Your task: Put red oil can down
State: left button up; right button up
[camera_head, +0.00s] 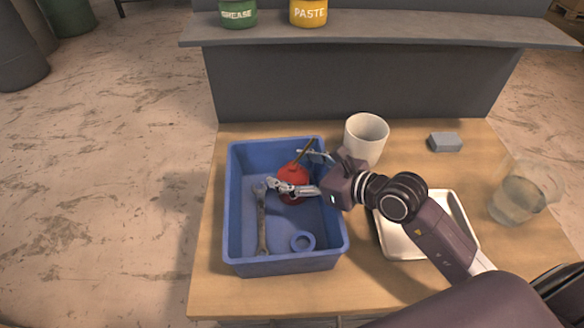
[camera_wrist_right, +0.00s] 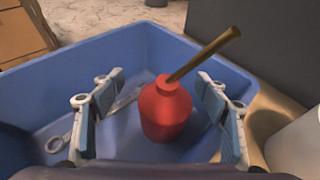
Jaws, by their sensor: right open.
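The red oil can (camera_head: 291,180) stands upright in the back right part of the blue bin, its brass spout tilted up to the right. It also shows in the right wrist view (camera_wrist_right: 166,110), between the spread fingers. My right gripper (camera_head: 296,171) is open around the can, with a gap visible at each finger in the wrist view (camera_wrist_right: 158,103). The can's base appears to be on the bin floor, though part of the can is hidden by a finger in the head view. My left gripper is not in view.
The blue bin (camera_head: 285,264) also holds a wrench (camera_head: 262,222) and a blue ring (camera_head: 302,243). A white cup (camera_head: 366,138) stands right of the bin, near my arm. A metal tray (camera_head: 403,247), a grey block (camera_head: 445,142) and a glass jar (camera_head: 518,199) are farther right. A shelf (camera_head: 380,29) rises behind.

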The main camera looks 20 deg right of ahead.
jog(key=shift+d+r+p, duration=0.1)
jog(key=shift+r+p, duration=0.25)
jog(key=shift+s+d+r, duration=0.1)
jog(key=shift+d+r, duration=0.05)
jog(key=shift+r, duration=0.15)
jog(key=b+v, duration=0.1)
jog(key=v, duration=1)
jog(key=shift+s+r+b, duration=0.2)
jog(key=shift+b, duration=0.15)
